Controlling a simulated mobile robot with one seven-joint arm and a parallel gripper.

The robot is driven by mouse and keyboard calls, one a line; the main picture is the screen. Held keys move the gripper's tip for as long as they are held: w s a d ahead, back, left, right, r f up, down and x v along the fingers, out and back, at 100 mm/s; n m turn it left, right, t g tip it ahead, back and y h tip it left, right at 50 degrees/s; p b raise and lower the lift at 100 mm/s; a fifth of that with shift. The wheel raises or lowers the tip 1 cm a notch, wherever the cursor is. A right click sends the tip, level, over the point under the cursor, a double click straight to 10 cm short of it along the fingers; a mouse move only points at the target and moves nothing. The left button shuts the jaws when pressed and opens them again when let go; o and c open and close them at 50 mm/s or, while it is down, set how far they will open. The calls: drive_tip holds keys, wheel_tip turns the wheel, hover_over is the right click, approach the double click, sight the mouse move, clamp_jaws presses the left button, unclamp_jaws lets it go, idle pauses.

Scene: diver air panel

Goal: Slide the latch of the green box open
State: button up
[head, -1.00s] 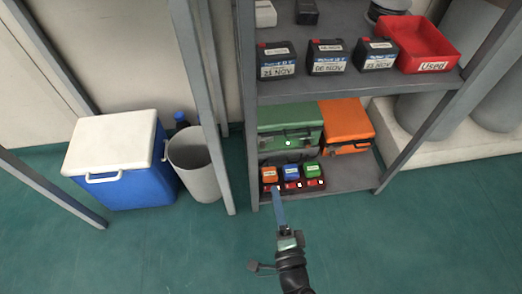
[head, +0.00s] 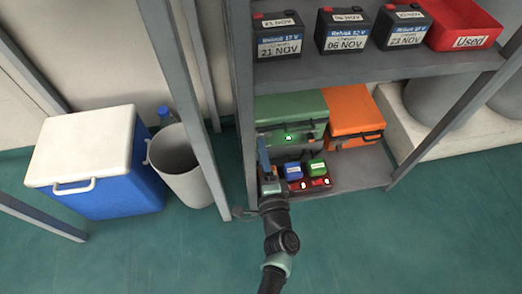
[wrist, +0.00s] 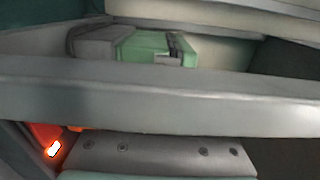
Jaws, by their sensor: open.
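The green box (head: 291,106) sits on the lower shelf, left of an orange box, with its front facing me. A dark latch or handle strip crosses its front, with a small bright light (head: 289,138) on it. My gripper (head: 262,142) is open and empty, its blue finger raised in front of the box's left front. I cannot tell whether it touches the box. In the wrist view the green box (wrist: 145,48) shows beyond a wide grey bar, with a dark and pale fitting (wrist: 174,46) on it. The bar hides the lower part; the latch's position is unclear.
The orange box (head: 350,112) is at right. The upper shelf (head: 370,65) with batteries overhangs. A grey post (head: 243,110) stands close left of my gripper.

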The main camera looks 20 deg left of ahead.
drive_tip(key=shift+x, duration=1.05)
clamp_jaws()
idle(0.7)
